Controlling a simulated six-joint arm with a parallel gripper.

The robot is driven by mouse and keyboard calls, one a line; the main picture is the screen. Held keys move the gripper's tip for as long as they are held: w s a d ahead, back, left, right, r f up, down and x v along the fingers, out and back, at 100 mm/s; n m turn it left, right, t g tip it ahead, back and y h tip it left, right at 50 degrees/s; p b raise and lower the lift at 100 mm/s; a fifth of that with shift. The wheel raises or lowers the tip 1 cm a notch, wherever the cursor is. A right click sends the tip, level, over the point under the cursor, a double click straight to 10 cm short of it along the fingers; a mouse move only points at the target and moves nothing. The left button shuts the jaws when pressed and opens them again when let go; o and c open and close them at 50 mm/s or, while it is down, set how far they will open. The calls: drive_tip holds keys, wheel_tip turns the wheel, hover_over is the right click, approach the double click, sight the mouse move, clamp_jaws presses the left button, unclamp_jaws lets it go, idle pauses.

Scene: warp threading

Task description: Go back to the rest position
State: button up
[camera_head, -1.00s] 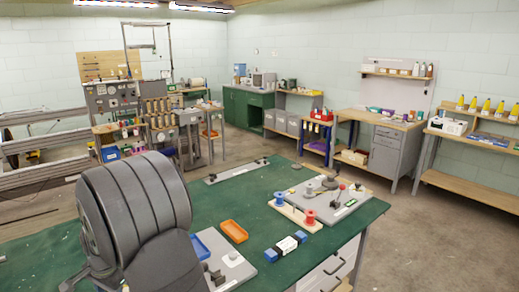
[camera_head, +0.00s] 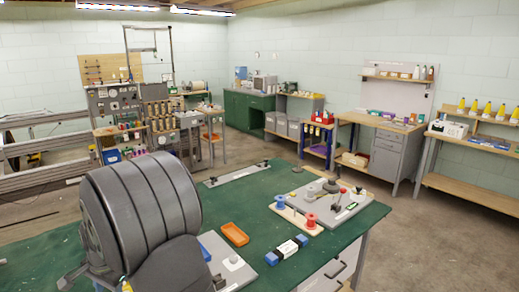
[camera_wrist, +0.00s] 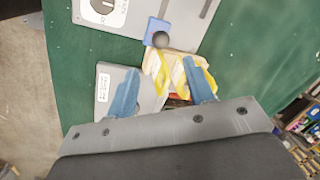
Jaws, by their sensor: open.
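My gripper (camera_wrist: 161,67) shows in the wrist view with its two blue fingers spread apart. It is open, with nothing clearly gripped between the fingers. Beyond the fingertips, a pale wooden piece with yellow parts (camera_wrist: 168,68) lies over the green table. A blue block with a dark ball (camera_wrist: 158,38) is just above it in the picture. In the head view my large grey arm link fills the lower left and hides part of the table; the gripper cannot be made out clearly there.
The green table (camera_head: 255,205) carries an orange tray (camera_head: 234,234), a blue-and-white block (camera_head: 286,250), a wooden board with red and blue spools (camera_head: 297,214) and a grey plate with knobs (camera_head: 340,196).

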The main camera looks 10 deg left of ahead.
drive_tip(key=f, duration=0.3)
drive_tip(key=a+f, duration=0.1)
drive_tip(key=f, duration=0.4)
drive_tip(key=shift+w+a+f, duration=0.1)
drive_tip(key=shift+a+f, duration=0.2)
drive_tip(key=shift+a, duration=0.05)
drive_tip(key=s+a, duration=0.4)
drive_tip(key=shift+s+a+r, duration=0.1)
drive_tip(key=shift+s+a, duration=0.2)
drive_tip(key=shift+a, duration=0.05)
drive_tip(key=d+r, duration=0.2)
drive_tip(key=r, duration=0.6)
drive_tip(key=d+r, duration=0.2)
drive_tip(key=r, duration=0.7)
drive_tip(key=s+d+f, duration=0.1)
drive_tip(key=f, duration=0.5)
drive_tip(key=s+d+f+h, duration=0.1)
drive_tip(key=d+f, duration=0.1)
drive_tip(key=f, duration=0.4)
drive_tip(key=s+d+f+h, duration=0.1)
drive_tip(key=f, duration=0.4)
drive_tip(key=shift+s+d+f+n, duration=0.2)
drive_tip(key=shift+s+f+n, duration=0.1)
drive_tip(key=shift+s+f, duration=0.1)
drive_tip(key=shift+s+d+f, duration=0.2)
drive_tip(key=shift+d+f, duration=0.1)
drive_tip(key=shift+f, duration=0.4)
